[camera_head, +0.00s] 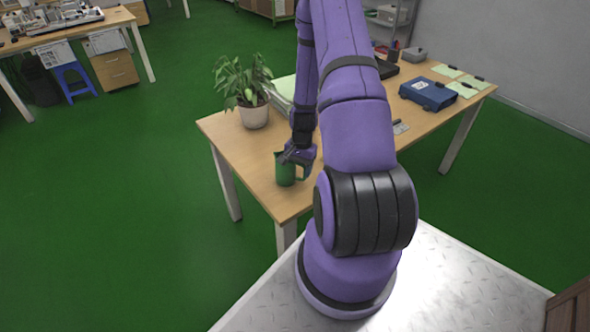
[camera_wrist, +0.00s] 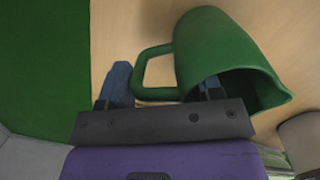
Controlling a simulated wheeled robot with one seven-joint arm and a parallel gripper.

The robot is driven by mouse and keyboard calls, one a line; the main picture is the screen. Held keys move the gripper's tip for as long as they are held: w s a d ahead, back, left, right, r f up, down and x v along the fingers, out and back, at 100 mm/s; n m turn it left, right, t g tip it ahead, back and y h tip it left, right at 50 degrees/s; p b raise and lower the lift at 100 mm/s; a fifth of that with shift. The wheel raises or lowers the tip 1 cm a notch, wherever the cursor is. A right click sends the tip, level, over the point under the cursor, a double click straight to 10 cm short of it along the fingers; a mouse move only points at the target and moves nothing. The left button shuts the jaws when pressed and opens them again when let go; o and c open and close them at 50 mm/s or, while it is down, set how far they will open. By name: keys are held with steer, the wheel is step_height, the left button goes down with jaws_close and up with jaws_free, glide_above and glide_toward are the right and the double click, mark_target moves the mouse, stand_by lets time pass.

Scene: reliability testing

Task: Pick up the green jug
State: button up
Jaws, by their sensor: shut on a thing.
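The green jug (camera_head: 285,171) is upright near the front left end of the wooden table. I cannot tell whether its base touches the table top. My gripper (camera_head: 294,158) reaches down at the jug's rim and handle side and is shut on the jug. In the wrist view the jug (camera_wrist: 217,50) shows its handle to the left and its open mouth towards the camera. One finger is outside the handle and the other reaches into the mouth at the rim. The lower part of the fingers is hidden.
A potted plant (camera_head: 253,112) stands on the table (camera_head: 236,142) close behind the jug. A blue case (camera_head: 428,94), green papers and a dark tray are towards the far right. My arm hides the table's middle. Green floor lies beyond the left edge.

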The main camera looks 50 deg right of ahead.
steer(key=shift+r, duration=0.2)
steer(key=shift+r, duration=1.5)
steer(key=s+d+r, duration=0.1)
steer(key=s+d, duration=0.2)
steer(key=s, duration=1.2)
steer(key=shift+s+d+r, duration=0.2)
steer(key=shift+s+r, duration=0.05)
steer(key=shift+s, duration=0.05)
